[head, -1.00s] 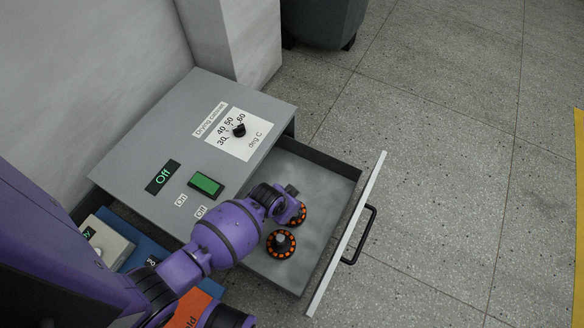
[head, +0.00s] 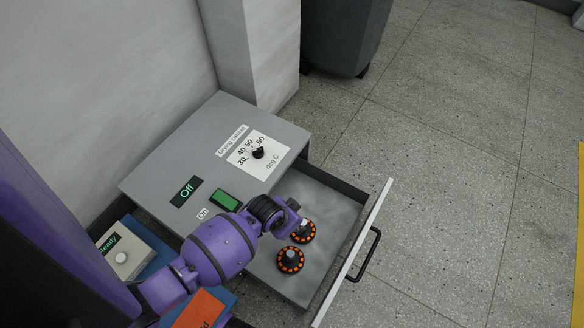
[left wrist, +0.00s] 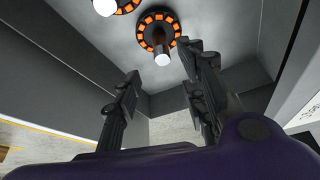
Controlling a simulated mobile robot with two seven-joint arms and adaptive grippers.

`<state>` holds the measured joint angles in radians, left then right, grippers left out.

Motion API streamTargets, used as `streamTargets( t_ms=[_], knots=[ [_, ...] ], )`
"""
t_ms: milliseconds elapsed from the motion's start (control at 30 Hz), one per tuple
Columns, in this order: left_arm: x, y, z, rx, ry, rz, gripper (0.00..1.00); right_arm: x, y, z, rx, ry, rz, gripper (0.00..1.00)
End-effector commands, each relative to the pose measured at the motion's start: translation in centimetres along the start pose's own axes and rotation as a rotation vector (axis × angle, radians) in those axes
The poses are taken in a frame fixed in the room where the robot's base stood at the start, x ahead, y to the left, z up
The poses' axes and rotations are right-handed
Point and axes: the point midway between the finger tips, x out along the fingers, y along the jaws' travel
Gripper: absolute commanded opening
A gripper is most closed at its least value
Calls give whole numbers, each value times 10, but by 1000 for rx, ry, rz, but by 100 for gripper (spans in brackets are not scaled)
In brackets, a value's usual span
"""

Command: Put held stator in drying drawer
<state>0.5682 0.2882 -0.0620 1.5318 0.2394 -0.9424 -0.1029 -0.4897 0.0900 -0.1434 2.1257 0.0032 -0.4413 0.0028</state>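Two stators, dark with orange coil rings and a pale shaft, lie in the open drying drawer (head: 330,206). The nearer stator (head: 290,261) is fully visible; the farther stator (head: 303,233) is partly under my left gripper (head: 298,217). In the left wrist view, my left gripper (left wrist: 159,63) has its fingers spread with nothing clamped between them. One stator (left wrist: 158,30) stands on the drawer floor just beyond the fingertips, its shaft pointing toward the gripper. The other stator (left wrist: 122,5) is cut off by the top edge. My right gripper is not in view.
The drying cabinet (head: 170,150) reads "Off", with a dial and a green switch on top. The drawer's white front (head: 352,255) has a black handle (head: 367,256). A box reading "Ready" (head: 122,256) stands at left.

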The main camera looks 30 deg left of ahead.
Motion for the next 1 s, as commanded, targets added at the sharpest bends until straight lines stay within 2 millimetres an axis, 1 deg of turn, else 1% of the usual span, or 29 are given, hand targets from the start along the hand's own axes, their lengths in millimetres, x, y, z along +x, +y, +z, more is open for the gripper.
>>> streamTargets(
  t_ms=[67,267,367,433,467,567,600,667,700,767,800,867,900,1000],
  knots=[
    [-4,0,0,0,-1,0,39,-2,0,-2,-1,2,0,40],
    [-3,0,2,0,-2,0,39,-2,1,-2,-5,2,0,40],
    [-4,3,12,-4,-4,1,39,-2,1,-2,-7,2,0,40],
    [-8,9,33,-11,-5,1,39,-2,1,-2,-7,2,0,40],
    [-10,13,47,-16,-6,2,39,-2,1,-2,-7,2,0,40],
    [-27,30,100,-41,-2,0,39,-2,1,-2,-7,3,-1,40],
    [-38,38,123,-53,3,-2,39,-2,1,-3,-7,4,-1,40],
    [-56,48,155,-73,12,-8,39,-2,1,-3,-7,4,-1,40],
    [-70,55,175,-89,19,-12,39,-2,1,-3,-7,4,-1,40],
    [-93,64,202,-111,27,-22,39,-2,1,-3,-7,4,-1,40],
    [-109,70,218,-126,33,-29,39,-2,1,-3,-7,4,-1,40],
    [-134,77,240,-148,43,-42,39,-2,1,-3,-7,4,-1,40],
    [-150,81,252,-162,48,-53,39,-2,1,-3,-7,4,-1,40],
    [-186,88,273,-191,61,-77,39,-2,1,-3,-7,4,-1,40]
  ],
)
